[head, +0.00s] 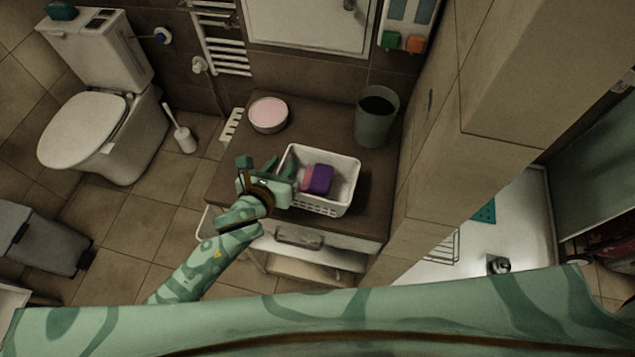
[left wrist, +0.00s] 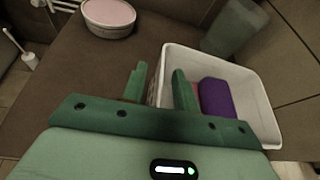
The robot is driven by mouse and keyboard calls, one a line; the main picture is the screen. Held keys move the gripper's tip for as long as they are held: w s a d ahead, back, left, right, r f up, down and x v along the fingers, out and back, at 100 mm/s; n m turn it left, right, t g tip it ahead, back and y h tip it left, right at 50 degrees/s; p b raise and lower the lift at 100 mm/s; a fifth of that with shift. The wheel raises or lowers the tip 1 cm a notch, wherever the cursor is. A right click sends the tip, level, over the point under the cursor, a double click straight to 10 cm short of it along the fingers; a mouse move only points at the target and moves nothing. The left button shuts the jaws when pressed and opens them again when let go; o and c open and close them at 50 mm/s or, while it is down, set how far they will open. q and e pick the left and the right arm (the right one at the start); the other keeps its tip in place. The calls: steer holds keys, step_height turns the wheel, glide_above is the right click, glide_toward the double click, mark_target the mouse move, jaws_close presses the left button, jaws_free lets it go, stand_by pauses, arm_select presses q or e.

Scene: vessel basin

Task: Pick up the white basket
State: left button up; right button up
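The white basket (head: 345,208) stands on a brown counter top (head: 330,115), with a purple item (head: 320,179) and a pink item (head: 307,173) inside. My left gripper (head: 268,165) is at the basket's left side. In the left wrist view the basket (left wrist: 262,105) lies ahead and to the right. Its left wall shows between the two fingers of my left gripper (left wrist: 158,82). The left finger is outside the wall and the right finger appears over the inside. The fingers are apart, with a gap beside the wall. My right gripper is not in view.
A round pink-topped container (head: 268,114) stands on the counter behind the gripper, and a grey-green bin (head: 377,117) stands behind the basket. A tiled pillar (head: 440,150) borders the counter on the right. A toilet (head: 95,130) and brush (head: 184,138) are at left.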

arm_select(q)
jaws_close()
steer(key=shift+r, duration=0.1)
